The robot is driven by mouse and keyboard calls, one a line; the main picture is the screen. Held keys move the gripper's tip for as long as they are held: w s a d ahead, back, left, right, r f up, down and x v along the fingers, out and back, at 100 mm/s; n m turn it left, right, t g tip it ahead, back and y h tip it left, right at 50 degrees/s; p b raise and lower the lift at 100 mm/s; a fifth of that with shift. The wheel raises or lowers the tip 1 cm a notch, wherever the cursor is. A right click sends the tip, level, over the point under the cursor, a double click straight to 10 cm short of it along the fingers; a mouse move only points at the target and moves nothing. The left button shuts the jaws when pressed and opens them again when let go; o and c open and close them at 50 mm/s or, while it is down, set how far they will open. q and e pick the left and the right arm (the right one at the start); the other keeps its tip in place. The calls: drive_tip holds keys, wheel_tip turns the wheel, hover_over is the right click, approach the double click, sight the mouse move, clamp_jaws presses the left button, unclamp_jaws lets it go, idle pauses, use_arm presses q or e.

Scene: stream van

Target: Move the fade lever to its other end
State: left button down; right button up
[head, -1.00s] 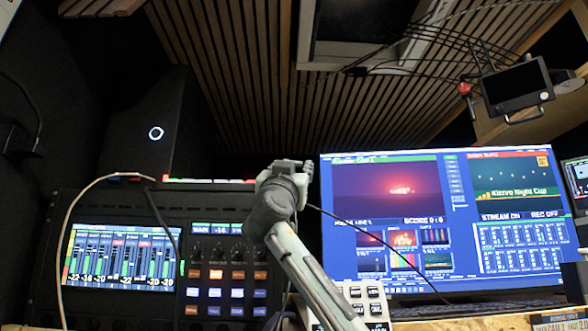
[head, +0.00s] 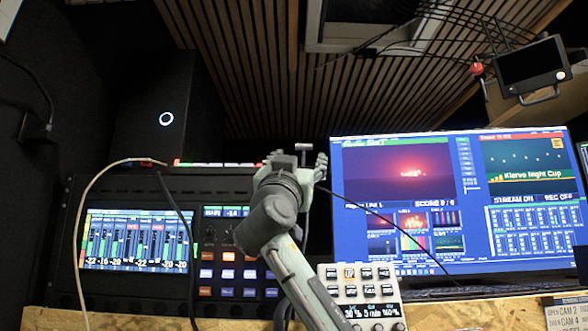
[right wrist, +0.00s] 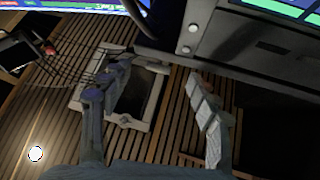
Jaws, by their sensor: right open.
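My right gripper (head: 299,162) is raised in the middle of the head view, in front of the dark console and beside the left edge of the big monitor. Its fingers are spread; the right wrist view shows a wide empty gap between them (right wrist: 152,108). A small grey T-shaped piece (head: 303,147), which looks like the fade lever's handle, stands between the fingertips in the head view. I cannot tell whether it touches them. The lever's base and slot are hidden behind my arm and gripper. My left gripper is not in view.
The mixing console (head: 185,293) with a lit meter screen (head: 137,240) and button rows stands left of my arm. A small button box (head: 361,290) is right of it. The big monitor (head: 455,205) fills the right. Cables hang before the console and monitor.

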drive_tip(key=v, duration=0.5)
drive_tip(key=shift+s+f, duration=0.15)
drive_tip(key=shift+s, duration=0.05)
